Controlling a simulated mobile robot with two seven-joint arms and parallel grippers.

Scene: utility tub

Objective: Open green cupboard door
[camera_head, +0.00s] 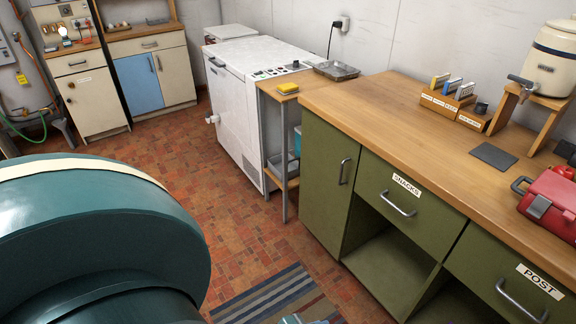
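The green cupboard door (322,178) is at the left end of the long wooden-topped counter. It looks shut, flush with the cabinet front. Its upright metal bar handle (345,171) is near the door's right edge, and nothing touches it. A large dark teal part of my own arm fills the lower left of the view. A small pale teal piece shows at the bottom edge, too cut off to identify. Neither of my grippers is in view.
A green SNACKS drawer (409,198) sits right of the door above an open compartment, with a POST drawer (510,285) farther right. A narrow side table (291,92) and white chest appliance (238,113) stand to the left. A striped rug (268,300) lies on the open tiled floor.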

